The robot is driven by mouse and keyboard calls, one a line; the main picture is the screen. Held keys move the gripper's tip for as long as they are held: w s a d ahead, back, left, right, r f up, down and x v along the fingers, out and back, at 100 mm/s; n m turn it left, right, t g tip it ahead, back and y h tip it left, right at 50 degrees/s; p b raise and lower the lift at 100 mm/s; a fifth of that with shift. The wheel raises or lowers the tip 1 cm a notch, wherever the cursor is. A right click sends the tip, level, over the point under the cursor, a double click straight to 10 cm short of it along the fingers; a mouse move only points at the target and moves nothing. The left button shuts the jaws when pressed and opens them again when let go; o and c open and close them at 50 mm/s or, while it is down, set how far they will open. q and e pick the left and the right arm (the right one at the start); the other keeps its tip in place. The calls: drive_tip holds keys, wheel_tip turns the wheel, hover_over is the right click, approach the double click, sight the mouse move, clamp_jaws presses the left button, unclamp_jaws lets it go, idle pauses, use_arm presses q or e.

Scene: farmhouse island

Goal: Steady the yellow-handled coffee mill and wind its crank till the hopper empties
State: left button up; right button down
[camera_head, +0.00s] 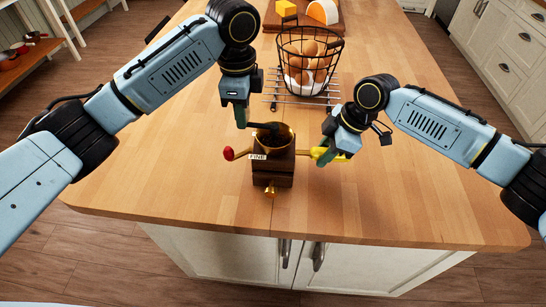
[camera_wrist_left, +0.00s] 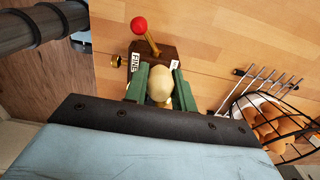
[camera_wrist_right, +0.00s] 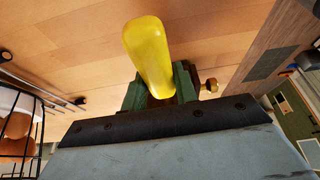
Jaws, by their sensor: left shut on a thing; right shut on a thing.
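The coffee mill (camera_head: 273,176) stands upright near the island's front edge, a dark wooden box with a brass hopper (camera_head: 279,141) and a "FINE" label. Its yellow handle (camera_head: 327,155) sticks out right; a red knob (camera_head: 229,153) on a brass arm sticks out left. My right gripper (camera_head: 326,150) is shut on the yellow handle, which also shows in the right wrist view (camera_wrist_right: 148,52). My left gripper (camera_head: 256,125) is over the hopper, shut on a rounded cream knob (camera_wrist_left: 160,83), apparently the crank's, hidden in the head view. The hopper's contents cannot be made out.
A black wire basket of eggs (camera_head: 309,58) stands on a metal rack (camera_head: 292,99) behind the mill. Beyond is a wooden board (camera_head: 292,24) with yellow and white-orange pieces. The counter (camera_head: 420,190) is clear to either side of the mill; its front edge is close.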

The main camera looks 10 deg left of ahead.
use_arm(q)
drive_tip(key=shift+s, duration=0.25)
use_arm(e)
drive_tip(key=shift+s+d+f, duration=0.1)
drive_tip(key=shift+d+f, duration=0.1)
drive_tip(key=shift+f, duration=0.05)
use_arm(q)
drive_tip(key=shift+f, duration=0.1)
